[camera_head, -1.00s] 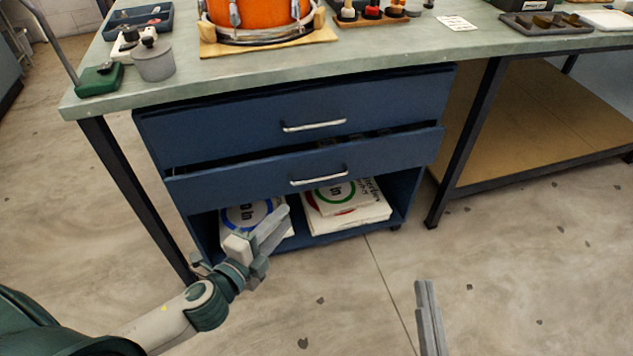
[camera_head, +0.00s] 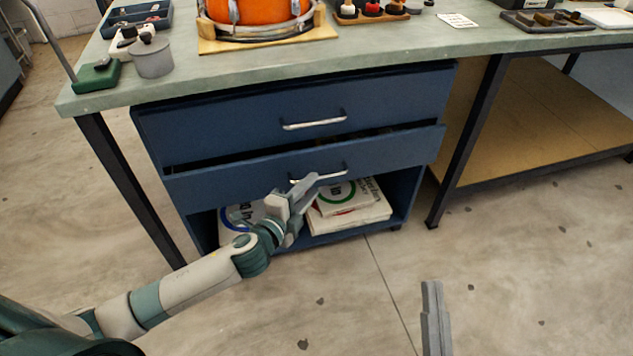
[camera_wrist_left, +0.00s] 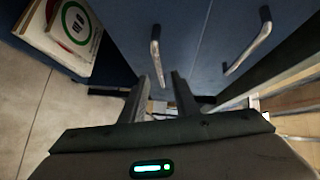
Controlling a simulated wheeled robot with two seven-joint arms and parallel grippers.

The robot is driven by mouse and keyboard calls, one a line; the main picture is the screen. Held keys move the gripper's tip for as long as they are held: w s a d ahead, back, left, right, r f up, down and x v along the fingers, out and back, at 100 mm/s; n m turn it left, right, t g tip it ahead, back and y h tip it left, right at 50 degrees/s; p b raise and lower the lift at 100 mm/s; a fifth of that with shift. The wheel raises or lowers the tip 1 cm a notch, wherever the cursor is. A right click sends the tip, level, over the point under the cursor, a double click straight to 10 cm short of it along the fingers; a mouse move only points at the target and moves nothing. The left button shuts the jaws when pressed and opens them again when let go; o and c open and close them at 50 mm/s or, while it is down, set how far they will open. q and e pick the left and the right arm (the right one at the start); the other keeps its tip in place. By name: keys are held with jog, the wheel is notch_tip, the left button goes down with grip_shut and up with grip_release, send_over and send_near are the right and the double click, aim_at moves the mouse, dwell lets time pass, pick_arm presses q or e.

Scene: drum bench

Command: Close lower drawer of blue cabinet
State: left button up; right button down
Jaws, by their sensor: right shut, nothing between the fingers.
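The blue cabinet (camera_head: 150,137) stands under the bench. Its lower drawer (camera_head: 400,148) sticks out a little, with a dark gap above its front. Its metal handle (camera_head: 335,174) is partly hidden by my left gripper. The upper drawer (camera_head: 230,120) looks shut. My left gripper (camera_head: 308,183) is at the lower drawer's front, close to the handle; contact cannot be told. In the left wrist view the fingers (camera_wrist_left: 159,96) are apart, with the lower handle (camera_wrist_left: 156,48) just ahead and the upper handle (camera_wrist_left: 248,50) to the right. My right gripper (camera_head: 432,300) is shut and empty, over the floor.
White boxes (camera_head: 348,212) lie on the open shelf below the drawer. A bench leg (camera_head: 135,190) stands left of the cabinet and another (camera_head: 465,145) right of it. The drum (camera_head: 260,12) and a grey pot (camera_head: 152,58) are on the bench top. Floor in front is clear.

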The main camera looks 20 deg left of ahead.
pick_arm(q)
jog(key=shift+x, duration=1.85)
grip_shut()
